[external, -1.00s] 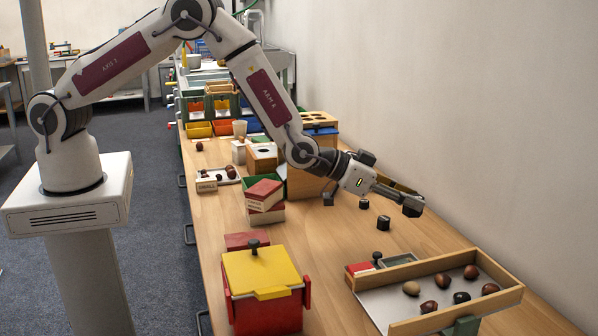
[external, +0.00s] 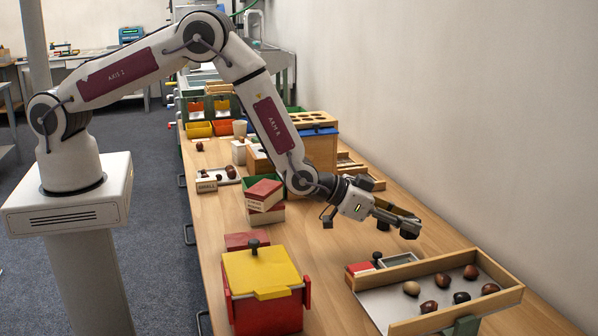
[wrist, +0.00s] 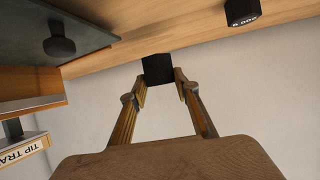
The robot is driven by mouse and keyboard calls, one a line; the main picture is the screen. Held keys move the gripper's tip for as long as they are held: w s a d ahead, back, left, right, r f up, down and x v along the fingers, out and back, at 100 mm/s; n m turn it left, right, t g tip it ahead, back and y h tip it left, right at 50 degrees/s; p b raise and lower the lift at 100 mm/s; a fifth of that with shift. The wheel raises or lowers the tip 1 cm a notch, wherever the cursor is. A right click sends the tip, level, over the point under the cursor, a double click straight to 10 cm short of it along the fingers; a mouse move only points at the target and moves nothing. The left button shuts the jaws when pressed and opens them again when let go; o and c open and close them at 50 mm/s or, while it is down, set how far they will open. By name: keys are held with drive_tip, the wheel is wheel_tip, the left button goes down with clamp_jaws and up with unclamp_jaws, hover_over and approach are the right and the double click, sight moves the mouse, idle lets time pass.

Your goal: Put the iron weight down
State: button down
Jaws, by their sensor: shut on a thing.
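My gripper (external: 402,222) is stretched out over the right part of the bench, near the wall side, pointing right. It is shut on a dark iron weight (wrist: 157,69), which shows as a black block between the fingertips in the wrist view. In the external view the held weight (external: 411,231) is a small dark block at the finger ends. It looks low over the bench, but I cannot tell whether it touches. Another black weight (wrist: 241,11) with a small white marking shows apart from the fingers at the top of the wrist view.
A wooden-rimmed tray (external: 437,265) with several chestnuts and a dark piece lies in front of my gripper. A red box (external: 360,268) and a small grey tray (external: 399,260) stand beside it. A red bin with a yellow lid (external: 258,270) is at front left.

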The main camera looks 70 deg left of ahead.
sight(403, 236)
drive_tip(key=shift+f, duration=0.2)
idle(0.3)
drive_tip(key=shift+f, duration=1.75)
drive_tip(key=shift+f, duration=0.15)
drive_tip(key=c, duration=1.5)
unclamp_jaws()
drive_tip(key=shift+f, duration=0.1)
drive_tip(key=shift+s+r, duration=0.1)
drive_tip(key=shift+r, duration=0.1)
drive_tip(key=shift+s+a+r, duration=0.1)
drive_tip(key=shift+s+r, duration=0.1)
drive_tip(key=shift+s, duration=0.2)
drive_tip(key=shift+v, duration=5.45)
